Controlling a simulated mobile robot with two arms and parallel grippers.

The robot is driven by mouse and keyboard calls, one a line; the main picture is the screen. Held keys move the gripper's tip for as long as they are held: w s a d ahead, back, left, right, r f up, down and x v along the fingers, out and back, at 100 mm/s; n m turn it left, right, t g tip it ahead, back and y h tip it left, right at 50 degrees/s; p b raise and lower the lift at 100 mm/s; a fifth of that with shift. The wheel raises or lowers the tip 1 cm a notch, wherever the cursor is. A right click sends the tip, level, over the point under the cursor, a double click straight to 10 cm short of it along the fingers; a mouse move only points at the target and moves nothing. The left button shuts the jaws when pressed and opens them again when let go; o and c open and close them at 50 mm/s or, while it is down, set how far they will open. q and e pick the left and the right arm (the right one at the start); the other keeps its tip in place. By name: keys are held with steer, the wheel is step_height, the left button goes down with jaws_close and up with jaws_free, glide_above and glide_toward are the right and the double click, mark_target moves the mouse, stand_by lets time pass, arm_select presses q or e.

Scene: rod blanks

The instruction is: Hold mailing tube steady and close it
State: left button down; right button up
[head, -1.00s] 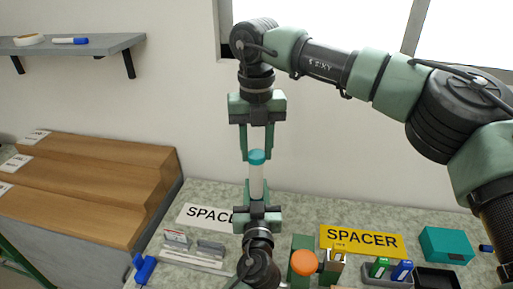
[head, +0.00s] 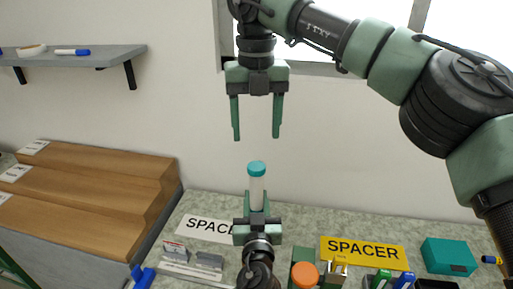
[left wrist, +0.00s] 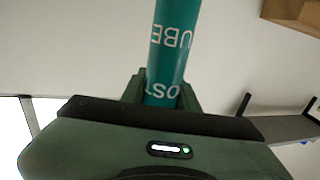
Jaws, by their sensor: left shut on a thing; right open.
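In the left wrist view the tube (left wrist: 172,45) is teal with white lettering and rises between the fingers (left wrist: 163,90). My right gripper (head: 257,137) is open and empty, pointing down directly above the cap, with a clear gap. The tube's lower end is hidden by the left gripper.
The bench holds a white SPACER sign (head: 203,228), a yellow SPACER sign (head: 363,253), a teal box (head: 449,256) and an orange round-topped item (head: 305,274). Wooden steps (head: 90,190) stand at left, below a wall shelf (head: 110,56). The space around the tube is free.

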step_height(320, 180, up, 4)
steer(key=shift+f, duration=0.2)
arm_select(q)
steer(key=c, duration=1)
jaws_free()
